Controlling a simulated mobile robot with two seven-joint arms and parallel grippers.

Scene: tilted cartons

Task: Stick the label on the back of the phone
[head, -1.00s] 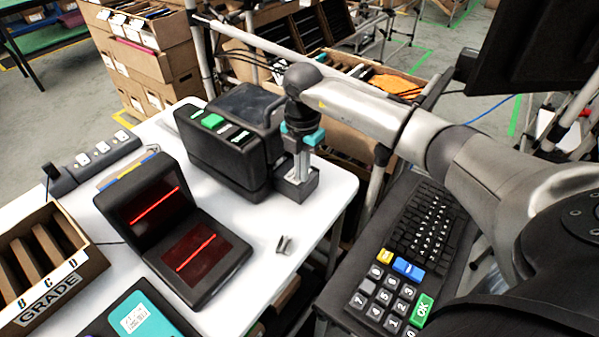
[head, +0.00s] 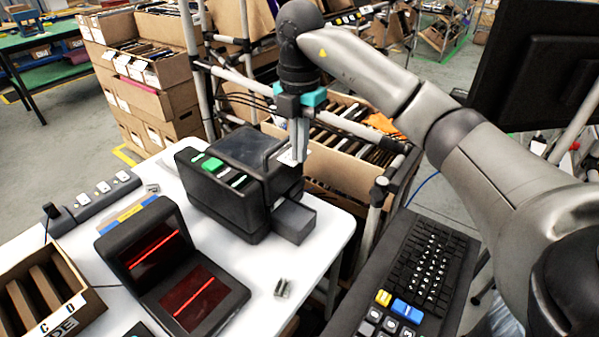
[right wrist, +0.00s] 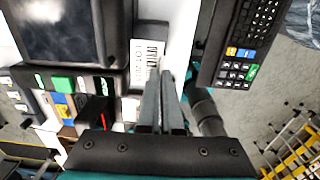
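A small white label (right wrist: 146,62) with dark print shows at the fingertips of my right gripper (right wrist: 162,85) in the right wrist view. The fingers are close together, with the label between their tips. In the head view my right gripper (head: 299,157) hangs above the front right end of the black label printer (head: 225,195), and the pale label (head: 287,156) shows at its tips. The printer's grey outlet block (head: 293,222) is below. No phone can be made out for sure; only a sliver of a dark item with a teal face (head: 138,331) shows at the bottom edge. My left gripper is out of view.
A black folding scanner (head: 175,268) with red lines stands on the white table (head: 318,262). A cardboard grade box (head: 62,290) is at left. A small metal piece (head: 282,287) lies on the table. A keyboard (head: 432,255) and dark monitor (head: 540,65) are at right.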

